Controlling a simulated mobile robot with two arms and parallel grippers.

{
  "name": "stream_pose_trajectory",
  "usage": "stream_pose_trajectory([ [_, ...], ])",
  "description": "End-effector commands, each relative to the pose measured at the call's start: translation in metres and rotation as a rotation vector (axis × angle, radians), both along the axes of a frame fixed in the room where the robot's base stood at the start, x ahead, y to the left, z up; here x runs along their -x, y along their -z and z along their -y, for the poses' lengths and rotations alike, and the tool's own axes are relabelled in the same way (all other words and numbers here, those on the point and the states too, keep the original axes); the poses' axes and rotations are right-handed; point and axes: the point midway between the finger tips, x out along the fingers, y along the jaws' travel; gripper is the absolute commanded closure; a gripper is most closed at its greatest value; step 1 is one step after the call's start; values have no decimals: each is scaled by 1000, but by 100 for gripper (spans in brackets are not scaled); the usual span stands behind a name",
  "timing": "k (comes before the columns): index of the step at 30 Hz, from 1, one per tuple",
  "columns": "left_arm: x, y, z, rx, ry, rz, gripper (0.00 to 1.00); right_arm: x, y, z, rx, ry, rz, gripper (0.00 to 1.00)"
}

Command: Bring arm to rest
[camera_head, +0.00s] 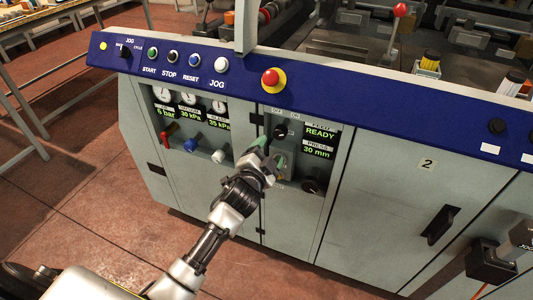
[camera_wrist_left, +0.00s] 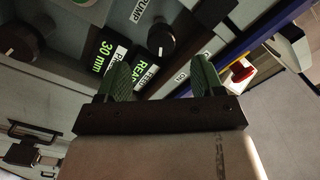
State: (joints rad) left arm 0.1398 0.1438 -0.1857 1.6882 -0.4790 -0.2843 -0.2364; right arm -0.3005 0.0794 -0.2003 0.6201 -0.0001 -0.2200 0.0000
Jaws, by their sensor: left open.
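My left arm (camera_head: 205,248) reaches up from the lower left to the front of a grey machine cabinet (camera_head: 372,195). My left gripper (camera_head: 266,150), with green finger pads, is in front of the recessed panel with the READY and 30 mm displays (camera_head: 318,142). In the left wrist view the gripper's two green fingers (camera_wrist_left: 160,78) stand wide apart with nothing held between them. A black knob (camera_wrist_left: 161,40) beside a PUMP label shows beyond the fingers. Whether the gripper touches the panel cannot be told. My right gripper is not in view.
A blue control strip (camera_head: 180,62) with several buttons and a red stop button (camera_head: 272,79) runs above the panel. A lower black knob (camera_head: 311,185) sits right of the gripper. Gauges (camera_head: 189,97) and small valves are to the left. Brown floor (camera_head: 85,195) is open at left.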

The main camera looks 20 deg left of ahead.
Motion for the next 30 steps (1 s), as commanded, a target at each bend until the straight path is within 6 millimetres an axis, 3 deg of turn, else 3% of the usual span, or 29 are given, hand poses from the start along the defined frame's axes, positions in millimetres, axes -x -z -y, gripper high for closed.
stream_pose_trajectory([
  [5, 11, 0, -1, -1, 0, 1, 33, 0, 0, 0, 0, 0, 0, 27],
  [20, 11, 3, -1, 2, 0, -8, 33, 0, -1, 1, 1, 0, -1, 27],
  [23, 14, 27, -1, 21, -2, -67, 33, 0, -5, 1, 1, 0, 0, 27],
  [25, 21, 61, -3, 50, -6, -147, 33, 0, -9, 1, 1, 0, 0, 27],
  [30, 65, 176, -7, 156, -39, -423, 33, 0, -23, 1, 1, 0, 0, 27],
])
